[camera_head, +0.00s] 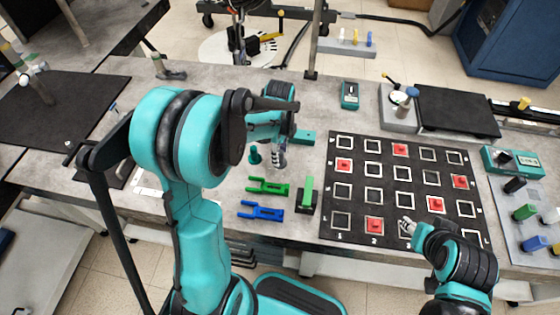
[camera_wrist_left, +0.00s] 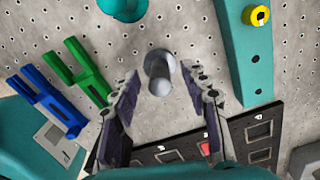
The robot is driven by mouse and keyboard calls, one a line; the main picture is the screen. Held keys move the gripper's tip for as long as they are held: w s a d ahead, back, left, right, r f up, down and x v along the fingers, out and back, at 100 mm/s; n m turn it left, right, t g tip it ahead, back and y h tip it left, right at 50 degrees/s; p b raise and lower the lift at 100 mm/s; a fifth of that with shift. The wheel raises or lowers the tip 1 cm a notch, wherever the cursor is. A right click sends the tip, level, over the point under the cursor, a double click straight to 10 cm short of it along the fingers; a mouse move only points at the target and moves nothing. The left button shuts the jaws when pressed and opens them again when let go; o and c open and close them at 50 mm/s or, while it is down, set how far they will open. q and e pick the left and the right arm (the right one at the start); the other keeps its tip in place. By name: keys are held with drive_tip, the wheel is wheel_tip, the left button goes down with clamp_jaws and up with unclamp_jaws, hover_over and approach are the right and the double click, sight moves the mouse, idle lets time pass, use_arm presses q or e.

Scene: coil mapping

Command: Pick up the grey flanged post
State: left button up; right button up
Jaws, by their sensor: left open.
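The grey flanged post (camera_wrist_left: 158,72) shows in the left wrist view, seen nearly end-on. It lies between the two fingertips of my left gripper (camera_wrist_left: 160,88), with gaps on both sides. In the head view my left gripper (camera_head: 278,156) points down over the table, just right of a dark teal post (camera_head: 255,154). It is open and empty. I cannot clearly separate the grey post from the fingers there. My right gripper (camera_head: 407,226) is over the front right of the black grid board; its opening is unclear.
Green (camera_head: 268,186) and blue (camera_head: 261,210) forked pieces lie in front of my left gripper, beside a green-handled block (camera_head: 307,194). The black grid board (camera_head: 333,178) with red pieces lies to the right. A teal block (camera_head: 304,137) stands close behind the gripper.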

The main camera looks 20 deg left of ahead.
use_arm(q)
drive_tip(key=shift+f, duration=0.75)
drive_tip(key=shift+r, duration=0.1)
clamp_jaws()
